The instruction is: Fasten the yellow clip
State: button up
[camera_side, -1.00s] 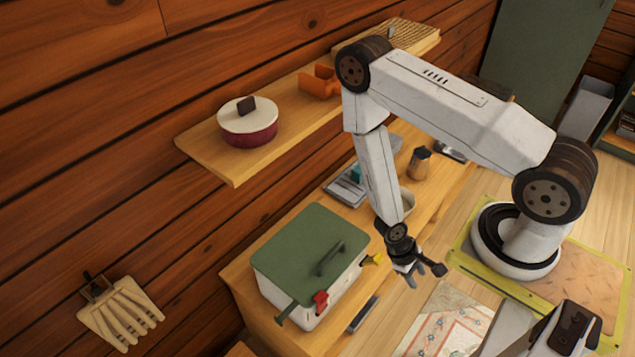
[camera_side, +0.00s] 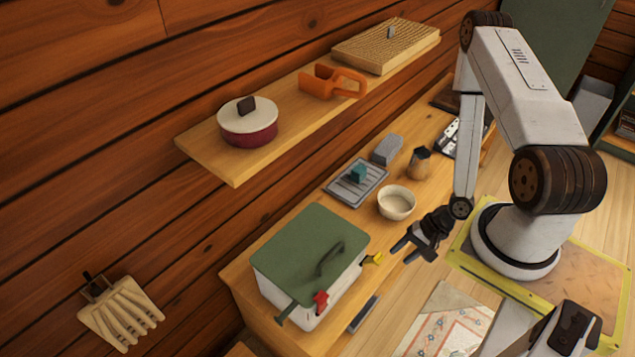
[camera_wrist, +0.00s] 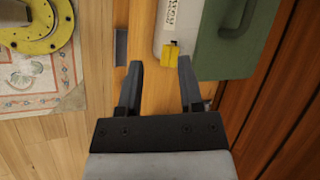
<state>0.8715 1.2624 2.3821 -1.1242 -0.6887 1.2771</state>
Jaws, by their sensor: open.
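The yellow clip (camera_side: 374,258) is at the right end of a pale box (camera_side: 318,310) with a green lid (camera_side: 300,248). It appears to stick outward from the box, but I cannot tell its exact angle. In the wrist view the yellow clip (camera_wrist: 170,54) shows at the box's edge, just beyond and between my fingertips. My gripper (camera_side: 413,251) is open and empty, to the right of the clip and apart from it. Its fingers (camera_wrist: 160,63) point toward the box. A red clip (camera_side: 321,301) is on the box's front side.
A white bowl (camera_side: 397,202), a moka pot (camera_side: 419,162) and a grey tray (camera_side: 357,182) stand behind the box on the bench. A dark flat bar (camera_side: 363,314) lies beside the box. A shelf (camera_side: 205,145) hangs above. Space between gripper and box looks clear.

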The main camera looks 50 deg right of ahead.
notch_tip(320, 180, up, 2)
jog(key=w+d+m+t+h, duration=0.1)
jog(key=d+m+t, duration=0.2)
send_near(381, 258)
jog(key=shift+x, duration=1.6)
jog(key=shift+f, duration=0.1)
jog(key=shift+x, duration=3.85)
grip_shut()
